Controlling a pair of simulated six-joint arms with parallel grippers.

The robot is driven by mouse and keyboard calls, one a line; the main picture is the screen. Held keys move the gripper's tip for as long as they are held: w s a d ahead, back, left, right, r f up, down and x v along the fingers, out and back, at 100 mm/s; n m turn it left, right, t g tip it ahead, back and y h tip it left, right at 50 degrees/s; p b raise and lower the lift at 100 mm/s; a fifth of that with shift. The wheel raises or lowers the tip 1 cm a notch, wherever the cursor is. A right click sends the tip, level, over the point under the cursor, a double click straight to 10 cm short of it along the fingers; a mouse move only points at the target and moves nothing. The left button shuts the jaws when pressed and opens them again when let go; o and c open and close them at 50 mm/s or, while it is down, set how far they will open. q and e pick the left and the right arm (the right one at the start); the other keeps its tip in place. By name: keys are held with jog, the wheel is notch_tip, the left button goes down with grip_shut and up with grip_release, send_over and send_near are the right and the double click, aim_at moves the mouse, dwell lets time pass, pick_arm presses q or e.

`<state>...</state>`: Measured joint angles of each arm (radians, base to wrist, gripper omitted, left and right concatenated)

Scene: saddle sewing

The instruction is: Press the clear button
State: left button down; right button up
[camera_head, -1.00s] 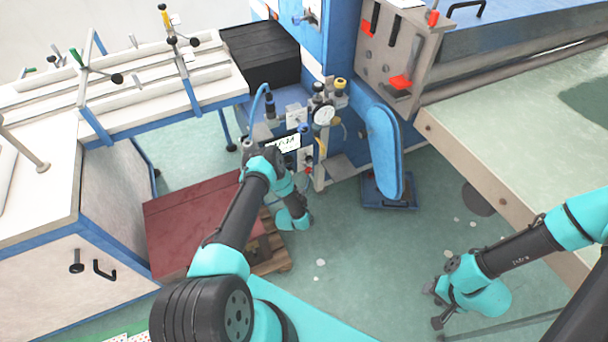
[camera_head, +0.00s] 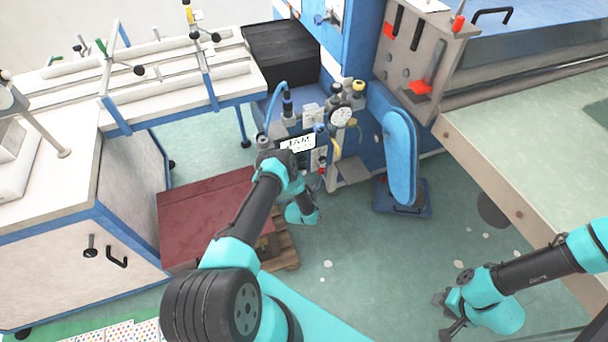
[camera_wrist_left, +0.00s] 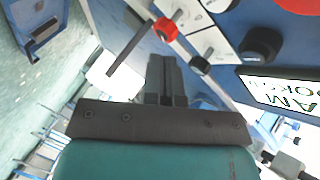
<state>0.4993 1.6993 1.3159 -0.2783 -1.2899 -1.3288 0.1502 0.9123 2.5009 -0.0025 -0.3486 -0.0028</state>
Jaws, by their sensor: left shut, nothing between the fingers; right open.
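The blue machine's control panel (camera_head: 322,158) is at the centre of the head view, with a lit display (camera_head: 297,143) showing "JAM". In the left wrist view, the display (camera_wrist_left: 285,90) is at the right, its text upside down. A red knob (camera_wrist_left: 164,29) and black knobs (camera_wrist_left: 262,45) show near it. I cannot tell which control is the clear button. My left gripper (camera_wrist_left: 167,62) is shut and empty, in front of the panel, apparently apart from the controls. Its fingertips are hidden in the head view. My right gripper (camera_head: 446,314) is open and empty at the lower right, above the floor.
A dark red box (camera_head: 205,215) on a wooden pallet (camera_head: 285,252) is beside my left arm. A blue padded part (camera_head: 400,155) stands right of the panel. A white bench (camera_head: 50,180) is at the left, a long pale table (camera_head: 540,130) at the right.

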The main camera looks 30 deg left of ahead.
pick_arm(q)
jog(key=shift+w+a, duration=0.8)
jog(key=shift+a, duration=0.3)
jog(key=shift+w+a, duration=0.8)
jog(key=shift+a, duration=0.3)
dwell(0.5)
jog(key=shift+w+a, duration=0.25)
jog(key=shift+a, duration=0.05)
jog(key=shift+w+a, duration=0.35)
jog(key=shift+a, duration=0.1)
dwell(1.2)
jog(key=shift+s+d, duration=0.6)
jog(key=shift+d, duration=0.15)
jog(key=s+d, duration=0.1)
jog(key=d, duration=0.1)
jog(key=s+d, duration=0.2)
dwell(0.7)
